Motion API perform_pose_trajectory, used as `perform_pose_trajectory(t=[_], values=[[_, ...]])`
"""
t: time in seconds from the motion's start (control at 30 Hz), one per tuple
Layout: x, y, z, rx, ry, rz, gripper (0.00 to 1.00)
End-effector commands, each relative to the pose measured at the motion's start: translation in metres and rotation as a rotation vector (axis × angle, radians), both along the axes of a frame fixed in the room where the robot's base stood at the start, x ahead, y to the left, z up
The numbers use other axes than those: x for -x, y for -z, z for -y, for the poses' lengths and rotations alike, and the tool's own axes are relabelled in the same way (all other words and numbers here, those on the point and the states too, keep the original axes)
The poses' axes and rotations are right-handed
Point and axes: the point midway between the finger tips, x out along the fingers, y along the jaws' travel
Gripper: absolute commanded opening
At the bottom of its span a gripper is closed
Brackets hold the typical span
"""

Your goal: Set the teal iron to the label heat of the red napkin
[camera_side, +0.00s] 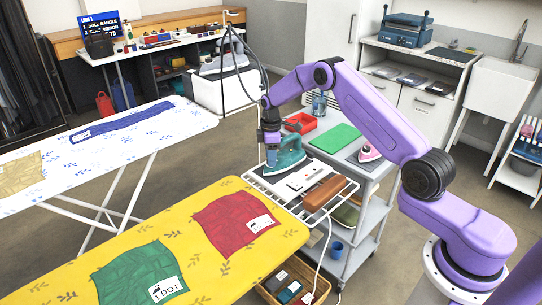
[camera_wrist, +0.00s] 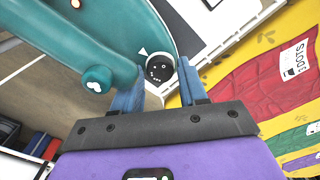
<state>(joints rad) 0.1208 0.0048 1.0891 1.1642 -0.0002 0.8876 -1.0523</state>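The teal iron (camera_side: 289,156) stands on the white wire-edged rack at the end of the yellow board. In the wrist view its teal body (camera_wrist: 60,30) fills the upper left, with a round black dial (camera_wrist: 160,68) bearing white dots and a white triangle mark beside it. My gripper (camera_side: 271,148) is at the iron; its blue fingers (camera_wrist: 161,80) stand apart on either side of the dial, and contact is unclear. The red napkin (camera_side: 228,226) lies on the yellow board; its white label (camera_wrist: 296,58) shows "DOTS", with its number hard to read.
A green napkin (camera_side: 130,278) labelled "1 DOT" lies on the yellow board (camera_side: 190,255). A brown wooden block (camera_side: 325,192) sits on the rack beside the iron. A grey trolley (camera_side: 350,262) stands below.

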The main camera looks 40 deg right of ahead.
Motion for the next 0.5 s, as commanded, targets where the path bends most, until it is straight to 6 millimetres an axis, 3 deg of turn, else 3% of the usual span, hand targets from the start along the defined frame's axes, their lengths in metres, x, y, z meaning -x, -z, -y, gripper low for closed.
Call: perform_pose_trajectory(t=[0.33,0.5], values=[[0.000,-0.001,0.000,0.000,-0.001,0.000,0.58],[-0.001,-0.014,0.000,0.000,-0.001,0.004,0.58]])
